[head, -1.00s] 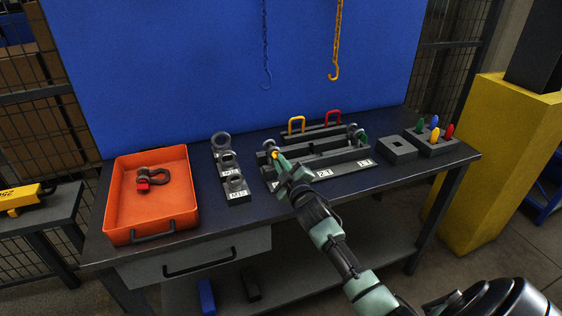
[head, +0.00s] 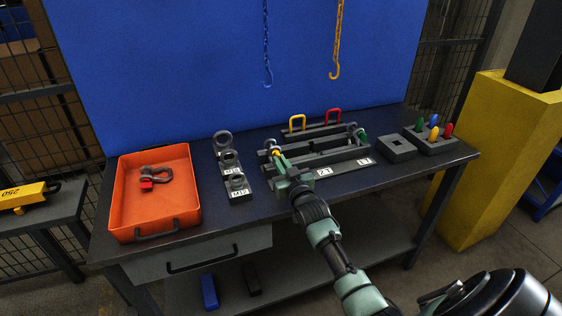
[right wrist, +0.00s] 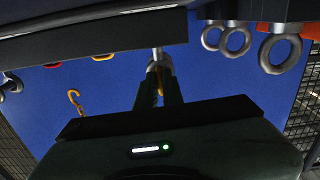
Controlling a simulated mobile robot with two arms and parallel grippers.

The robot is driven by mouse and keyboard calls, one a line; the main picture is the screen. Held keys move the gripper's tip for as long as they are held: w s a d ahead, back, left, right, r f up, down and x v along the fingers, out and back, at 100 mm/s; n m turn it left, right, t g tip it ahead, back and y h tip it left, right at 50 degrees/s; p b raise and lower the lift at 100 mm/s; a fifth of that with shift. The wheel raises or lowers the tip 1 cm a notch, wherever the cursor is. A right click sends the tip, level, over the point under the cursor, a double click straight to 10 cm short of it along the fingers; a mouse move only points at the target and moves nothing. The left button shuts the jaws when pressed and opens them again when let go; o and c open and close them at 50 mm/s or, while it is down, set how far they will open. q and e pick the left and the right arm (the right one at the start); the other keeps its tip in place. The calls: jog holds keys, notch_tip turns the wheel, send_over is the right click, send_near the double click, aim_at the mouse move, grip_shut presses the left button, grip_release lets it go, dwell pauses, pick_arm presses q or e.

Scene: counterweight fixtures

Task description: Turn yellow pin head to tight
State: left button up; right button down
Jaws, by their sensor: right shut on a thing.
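The yellow pin head (head: 276,152) is at the left end of the dark fixture (head: 330,168) on the bench. My right gripper (head: 279,160) reaches it from the front and is shut on it. In the right wrist view a bit of yellow (right wrist: 162,82) shows between the two dark fingers of this gripper (right wrist: 158,90), by a grey metal end piece. The fingers hide most of the pin head, so I cannot tell how tight it is. At the fixture's right end is a green pin head (head: 362,136). My left gripper is not in view.
An orange tray (head: 122,205) with a red-pinned shackle (head: 150,178) stands at left. Ringed eye-bolt blocks (head: 238,188) stand between tray and fixture. A block with coloured pegs (head: 437,146) is at right.

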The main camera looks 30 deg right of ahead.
jog(key=shift+f+m, duration=0.15)
jog(key=shift+m, duration=0.15)
dwell(0.4)
jog(key=c, duration=1.5)
grip_release()
jog(key=shift+c, duration=0.2)
jog(key=v, duration=0.7)
jog(key=shift+s+a+b, duration=0.15)
jog(key=shift+s+b, duration=0.15)
jog(key=shift+s, duration=0.1)
